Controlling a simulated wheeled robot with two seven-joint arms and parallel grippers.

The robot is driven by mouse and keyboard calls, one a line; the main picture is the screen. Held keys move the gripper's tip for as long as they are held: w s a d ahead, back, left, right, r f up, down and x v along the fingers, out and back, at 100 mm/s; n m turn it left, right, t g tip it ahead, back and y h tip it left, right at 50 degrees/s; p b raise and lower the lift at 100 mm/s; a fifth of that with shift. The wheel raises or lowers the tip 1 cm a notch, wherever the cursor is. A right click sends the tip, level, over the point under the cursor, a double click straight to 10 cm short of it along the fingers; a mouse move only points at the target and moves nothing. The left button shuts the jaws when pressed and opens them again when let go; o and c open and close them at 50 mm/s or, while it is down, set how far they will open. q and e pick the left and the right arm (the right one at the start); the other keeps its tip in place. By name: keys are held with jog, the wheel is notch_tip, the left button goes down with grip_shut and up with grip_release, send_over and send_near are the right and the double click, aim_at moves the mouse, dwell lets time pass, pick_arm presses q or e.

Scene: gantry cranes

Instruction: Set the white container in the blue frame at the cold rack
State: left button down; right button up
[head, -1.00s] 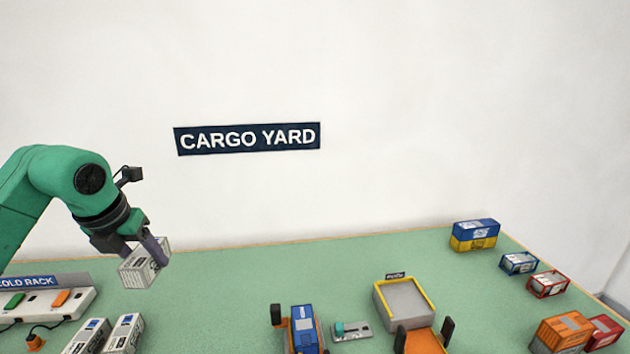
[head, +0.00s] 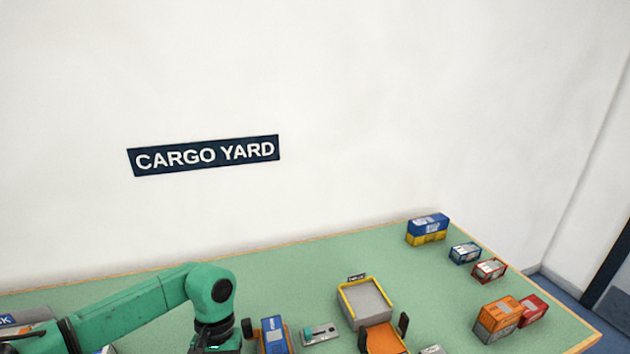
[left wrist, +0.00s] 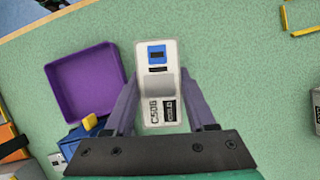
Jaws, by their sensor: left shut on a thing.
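My left gripper (left wrist: 158,82) is shut on a white container (left wrist: 157,116) with a blue square and the marking C506 on its top, in the left wrist view. In the head view my left arm reaches to the bottom edge, where the gripper (head: 218,348) is mostly cut off and the container cannot be made out. A corner of the cold rack (head: 28,317) with its dark blue sign (head: 7,320) shows at the left edge, partly behind my arm. I cannot make out its blue frame. My right gripper is not in view.
A purple tray (left wrist: 82,85) lies left of the held container. A blue container (head: 273,334), a grey tray with yellow edges (head: 367,300) and an orange ramp-like piece (head: 384,339) stand at front centre. Stacked containers (head: 427,229) and an orange container (head: 499,319) are at right.

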pick_arm(q)
jog(key=shift+s+d+f+m, duration=0.1)
jog(key=shift+s+f+m, duration=0.1)
jog(key=shift+s+m, duration=0.3)
jog(key=w+r+n, duration=0.1)
jog(key=n, duration=0.1)
jog(key=w+r+n+h+b, duration=0.1)
jog(key=w+n, duration=0.1)
jog(key=w+n+h+b, duration=0.1)
jog(key=n, duration=0.1)
jog(key=shift+w+r+n+t, duration=0.3)
jog(key=shift+r+t, duration=0.1)
jog(key=w+a+r+n+t+b, duration=0.35)
jog(key=r+n, duration=0.35)
jog(key=n, duration=0.5)
jog(key=w+a+r+n+t+b, duration=0.2)
jog(key=w+a+r+n+t, duration=0.15)
jog(key=r+n, duration=0.6)
jog(key=f, duration=0.7)
jog(key=f+n, duration=0.1)
jog(key=f, duration=0.6)
jog(key=f+n, duration=0.1)
jog(key=f, duration=0.6)
jog(key=shift+w+d+f+t+b, duration=0.35)
jog(key=shift+d+f+t, duration=0.05)
